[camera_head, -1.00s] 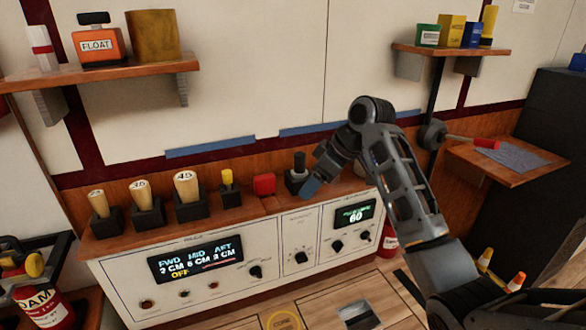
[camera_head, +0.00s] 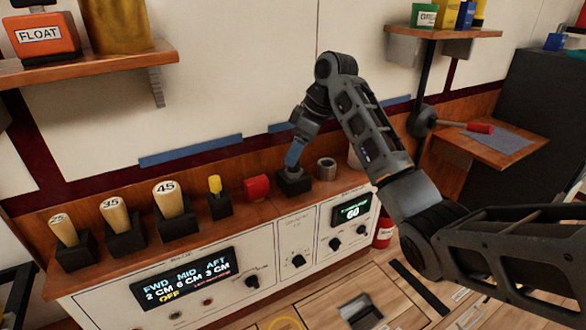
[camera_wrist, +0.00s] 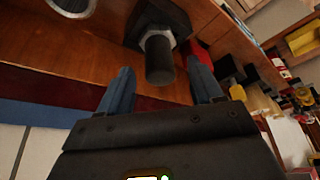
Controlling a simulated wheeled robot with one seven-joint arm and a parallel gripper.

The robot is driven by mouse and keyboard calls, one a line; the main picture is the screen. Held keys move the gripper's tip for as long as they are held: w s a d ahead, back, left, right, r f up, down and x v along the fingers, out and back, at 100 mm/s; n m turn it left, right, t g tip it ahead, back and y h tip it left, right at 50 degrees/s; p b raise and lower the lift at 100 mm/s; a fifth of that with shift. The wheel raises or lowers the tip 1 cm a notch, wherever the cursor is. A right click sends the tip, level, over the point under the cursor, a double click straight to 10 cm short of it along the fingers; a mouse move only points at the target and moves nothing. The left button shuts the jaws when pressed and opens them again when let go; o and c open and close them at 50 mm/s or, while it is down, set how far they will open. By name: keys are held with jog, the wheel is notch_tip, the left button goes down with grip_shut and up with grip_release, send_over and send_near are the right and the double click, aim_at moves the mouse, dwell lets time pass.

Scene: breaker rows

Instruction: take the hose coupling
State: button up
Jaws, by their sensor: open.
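The hose coupling (camera_wrist: 160,60) appears to be the dark round stub with a grey hex collar, standing in a black block (camera_head: 294,185) on the wooden shelf. In the wrist view the stub lies between the two blue fingers of my gripper (camera_wrist: 163,80), with gaps on both sides. In the head view my gripper (camera_head: 292,162) points down just over the block and hides the coupling. The fingers are open and hold nothing. I cannot tell how far down the stub they reach.
A red piece (camera_head: 257,188) sits left of the block and a grey ring (camera_head: 326,168) close on its right. Further left are a yellow-topped piece (camera_head: 215,185) and wooden plugs (camera_head: 170,198) in black holders. The wall stands close behind.

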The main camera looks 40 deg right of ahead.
aim_at(294, 169)
jog(key=shift+x, duration=1.3)
jog(key=shift+c, duration=0.3)
jog(key=shift+r, duration=0.1)
grip_shut()
